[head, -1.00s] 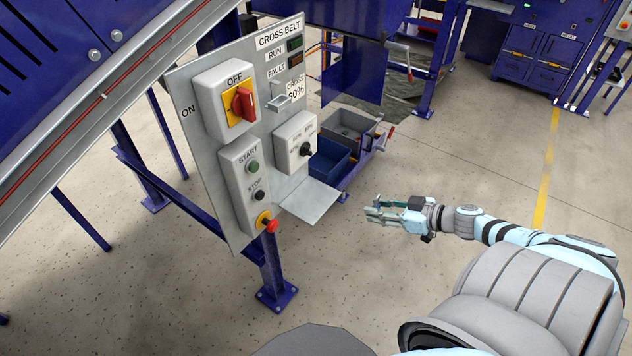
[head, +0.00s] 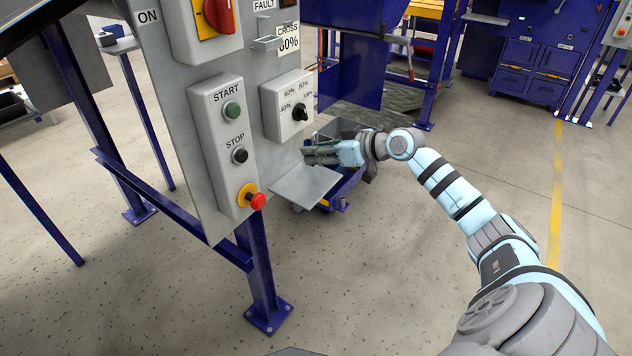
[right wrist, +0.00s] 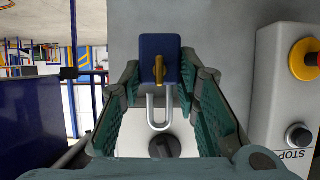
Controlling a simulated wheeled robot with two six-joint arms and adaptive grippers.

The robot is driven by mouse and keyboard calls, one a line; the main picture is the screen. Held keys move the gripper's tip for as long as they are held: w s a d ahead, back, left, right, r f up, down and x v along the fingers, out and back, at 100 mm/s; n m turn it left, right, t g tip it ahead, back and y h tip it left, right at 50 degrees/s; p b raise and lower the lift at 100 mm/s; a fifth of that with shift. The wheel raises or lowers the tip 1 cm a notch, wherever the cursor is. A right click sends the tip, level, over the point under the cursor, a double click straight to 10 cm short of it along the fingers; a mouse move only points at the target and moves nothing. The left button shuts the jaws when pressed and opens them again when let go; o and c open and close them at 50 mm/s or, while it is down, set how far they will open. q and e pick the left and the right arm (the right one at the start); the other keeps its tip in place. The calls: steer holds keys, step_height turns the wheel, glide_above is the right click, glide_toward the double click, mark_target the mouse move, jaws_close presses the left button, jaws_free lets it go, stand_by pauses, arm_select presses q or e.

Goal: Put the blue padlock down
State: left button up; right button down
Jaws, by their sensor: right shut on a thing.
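The blue padlock (right wrist: 160,52) shows in the right wrist view, with a brass key in its body and its steel shackle pointing back toward my gripper. My right gripper (right wrist: 163,80) is shut on it, one green finger on each side. In the head view my right gripper (head: 312,152) is just above the back edge of the small grey shelf (head: 304,188), close to the control panel (head: 172,110). The padlock cannot be made out there. The shelf's visible top is bare. My left gripper is not in view.
The selector box (head: 288,105) is close to my right gripper. The start/stop box (head: 225,140) with its red emergency button (head: 257,201) is to the left. Bins (head: 347,180) stand behind and below the shelf. Floor is open to the right.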

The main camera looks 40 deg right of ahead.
step_height(320, 180, down, 7)
steer(key=b, duration=0.2)
steer(key=shift+w+a+b, duration=0.1)
steer(key=shift+b, duration=0.25)
steer(key=shift+w, duration=0.2)
steer(key=shift+f, duration=0.1)
steer(key=c, duration=1.2)
jaws_free()
